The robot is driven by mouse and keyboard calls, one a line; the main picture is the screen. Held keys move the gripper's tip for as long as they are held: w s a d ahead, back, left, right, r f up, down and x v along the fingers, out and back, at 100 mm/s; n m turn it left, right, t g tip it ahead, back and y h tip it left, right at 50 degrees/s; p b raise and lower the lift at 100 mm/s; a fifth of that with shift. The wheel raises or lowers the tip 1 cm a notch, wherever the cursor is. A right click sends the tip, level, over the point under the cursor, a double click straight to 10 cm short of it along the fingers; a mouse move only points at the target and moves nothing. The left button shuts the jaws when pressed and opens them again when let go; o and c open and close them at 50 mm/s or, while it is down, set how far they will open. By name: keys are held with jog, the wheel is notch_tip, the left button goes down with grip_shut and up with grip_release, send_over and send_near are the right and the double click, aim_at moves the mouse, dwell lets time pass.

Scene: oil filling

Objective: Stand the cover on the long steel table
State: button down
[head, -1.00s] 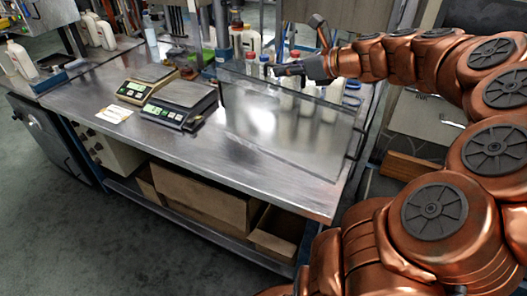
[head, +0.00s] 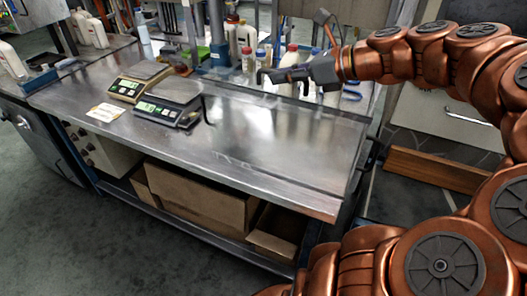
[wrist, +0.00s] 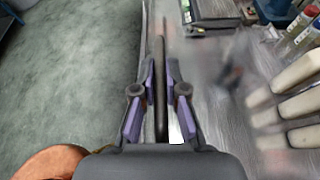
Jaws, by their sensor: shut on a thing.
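The cover (head: 285,135) is a clear, hazy panel with thin dark edges, over the right part of the long steel table (head: 150,150). It is hard to see, and I cannot tell whether its lower edge touches the tabletop. My gripper (head: 264,77) is at the back of the table, above the cover's upper edge. In the wrist view my gripper (wrist: 160,95) is shut on a dark bar (wrist: 160,70) of the cover, which runs between the fingers.
Two scales (head: 168,103) and a paper card (head: 105,112) sit left of the cover. Several bottles (head: 290,60) stand behind it; pale bottles also show at the right of the wrist view (wrist: 285,105). Cardboard boxes (head: 200,195) fill the lower shelf.

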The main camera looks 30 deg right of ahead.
jog(key=shift+w+a, duration=0.2)
jog(key=shift+a, duration=0.35)
jog(key=w+d+f+p, duration=0.1)
jog(key=w+d+f, duration=0.1)
jog(key=w, duration=0.5)
jog(key=w+d+f+p, duration=0.2)
jog(key=w+d+f, duration=0.1)
jog(key=w, duration=0.4)
jog(key=shift+w+d, duration=0.25)
jog(key=shift+d, duration=0.25)
jog(key=shift+f+p, duration=0.1)
jog(key=shift+p, duration=0.2)
jog(key=c, duration=1.2)
grip_release()
jog(key=b+v, duration=0.1)
jog(key=v, duration=1.1)
jog(key=shift+b, duration=0.4)
